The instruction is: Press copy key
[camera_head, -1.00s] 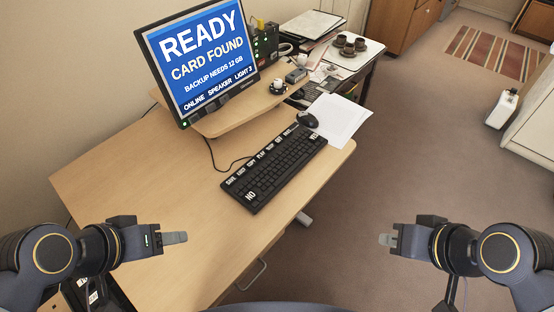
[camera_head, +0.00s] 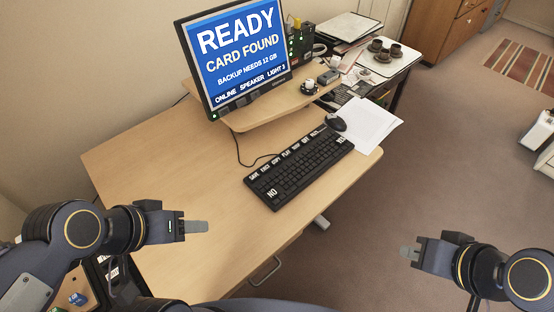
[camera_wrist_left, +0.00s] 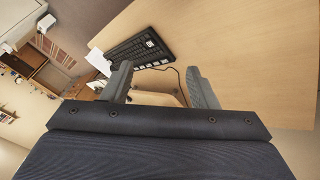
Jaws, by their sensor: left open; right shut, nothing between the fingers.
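The black keyboard (camera_head: 300,166) lies on the wooden desk (camera_head: 165,165). Its back row has white-labelled keys; the copy key (camera_head: 277,159) seems to be among them, though the labels are small. The monitor (camera_head: 238,55) reads "READY", "CARD FOUND" and "BACKUP NEEDS 12 GB". My left gripper (camera_head: 197,227) is over the front part of the desk, left of and nearer than the keyboard, touching nothing. In the left wrist view its fingers (camera_wrist_left: 160,85) are apart and empty, with the keyboard (camera_wrist_left: 140,48) beyond them. My right gripper (camera_head: 408,253) is shut and empty over the floor, right of the desk.
A mouse (camera_head: 336,122) and white paper (camera_head: 366,126) lie beyond the keyboard's right end. A raised shelf (camera_head: 262,112) carries the monitor and small items. A side table with cups (camera_head: 384,52) stands behind. The desk left of the keyboard is clear.

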